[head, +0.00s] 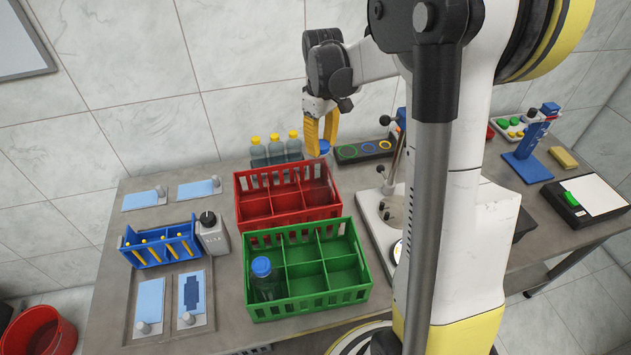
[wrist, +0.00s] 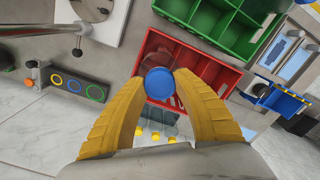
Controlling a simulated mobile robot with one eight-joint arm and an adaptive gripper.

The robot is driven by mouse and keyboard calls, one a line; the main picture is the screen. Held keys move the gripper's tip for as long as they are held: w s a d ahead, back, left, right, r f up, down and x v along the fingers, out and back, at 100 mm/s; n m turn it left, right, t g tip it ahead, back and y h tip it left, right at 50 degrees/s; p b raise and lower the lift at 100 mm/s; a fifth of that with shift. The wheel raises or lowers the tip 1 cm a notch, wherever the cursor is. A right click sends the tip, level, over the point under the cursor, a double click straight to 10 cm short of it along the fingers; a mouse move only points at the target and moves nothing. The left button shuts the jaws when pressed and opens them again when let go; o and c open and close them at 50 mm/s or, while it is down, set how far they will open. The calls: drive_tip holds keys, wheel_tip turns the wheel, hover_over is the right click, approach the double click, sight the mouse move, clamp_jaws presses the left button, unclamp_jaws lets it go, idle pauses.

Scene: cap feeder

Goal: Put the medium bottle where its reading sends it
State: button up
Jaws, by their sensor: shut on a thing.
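My gripper (head: 321,150) is shut on a blue-capped bottle (head: 323,147) at the cap, pointing down above the back right corner of the red crate (head: 290,216). In the wrist view the blue cap (wrist: 160,83) sits between the yellow fingers (wrist: 160,92). The clear body below is mostly hidden, so I cannot tell whether it is inside the crate. Three yellow-capped bottles (head: 276,152) stand behind the red crate.
A dark panel with coloured rings (head: 363,151) lies right of the red crate. A stand with a pale base (head: 372,215) is near my arm. A blue rack (head: 158,250) and light-blue pads (head: 150,300) are at left. A white-topped scale-like device (head: 592,195) is far right.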

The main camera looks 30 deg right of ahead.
sight(321, 173)
wheel_tip(321, 173, down, 10)
drive_tip(key=shift+f+b, duration=0.15)
drive_tip(key=shift+b, duration=0.9)
drive_tip(key=o, duration=1.1)
drive_tip(key=shift+c, duration=0.2)
